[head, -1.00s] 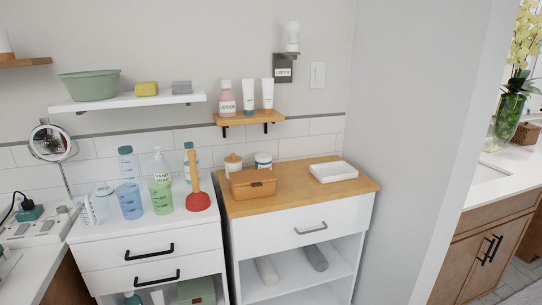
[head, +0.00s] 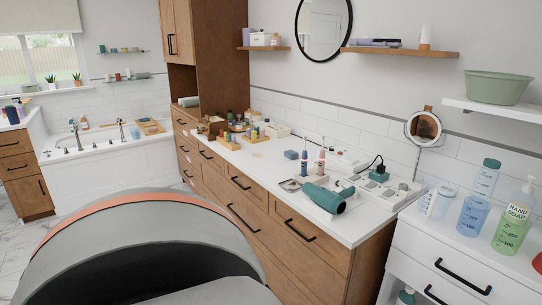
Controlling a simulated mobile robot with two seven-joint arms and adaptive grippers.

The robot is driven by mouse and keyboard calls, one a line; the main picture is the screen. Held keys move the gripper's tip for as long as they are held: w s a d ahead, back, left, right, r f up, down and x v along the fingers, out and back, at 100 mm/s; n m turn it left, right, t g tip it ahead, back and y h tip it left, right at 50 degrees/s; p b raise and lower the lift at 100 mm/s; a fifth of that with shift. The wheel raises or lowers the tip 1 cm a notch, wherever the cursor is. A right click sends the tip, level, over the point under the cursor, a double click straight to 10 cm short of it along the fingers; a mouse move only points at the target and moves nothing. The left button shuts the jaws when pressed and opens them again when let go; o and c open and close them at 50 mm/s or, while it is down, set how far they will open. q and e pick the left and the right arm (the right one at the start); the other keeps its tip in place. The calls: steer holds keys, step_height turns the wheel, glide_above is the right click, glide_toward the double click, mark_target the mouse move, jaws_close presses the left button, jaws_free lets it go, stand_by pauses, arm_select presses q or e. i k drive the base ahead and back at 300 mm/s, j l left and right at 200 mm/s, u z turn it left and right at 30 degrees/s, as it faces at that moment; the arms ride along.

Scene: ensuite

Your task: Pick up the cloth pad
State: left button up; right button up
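I cannot pick out the cloth pad for certain. Folded purple-grey cloths (head: 376,43) lie on the upper wooden shelf. Neither of my grippers is in view.
A teal hair dryer (head: 325,198) lies near the counter's front edge. A power strip (head: 385,190) and a round mirror (head: 424,127) stand behind it. Soap bottles (head: 513,225) stand on the right cabinet. A bathtub (head: 105,147) is at the back left.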

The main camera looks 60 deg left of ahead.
mark_target(291, 155)
steer(key=u, duration=1.95)
steer(key=i+j+z, duration=0.15)
steer(key=i+j, duration=0.15)
steer(key=j, duration=0.2)
steer(key=i+j+z, duration=0.1)
steer(key=i+j, duration=0.15)
steer(key=j, duration=0.25)
steer(key=i+j+z, duration=0.15)
steer(key=j, duration=0.4)
steer(key=i+j+z, duration=0.1)
steer(key=i+j, duration=0.25)
steer(key=j, duration=0.2)
steer(key=i+j+z, duration=0.15)
steer(key=j, duration=0.4)
steer(key=i+j+z, duration=0.1)
steer(key=j, duration=0.5)
steer(key=i+j+z, duration=0.15)
steer(key=j, duration=0.5)
steer(key=i+j+z, duration=0.1)
steer(key=i+j, duration=0.15)
steer(key=j, duration=0.4)
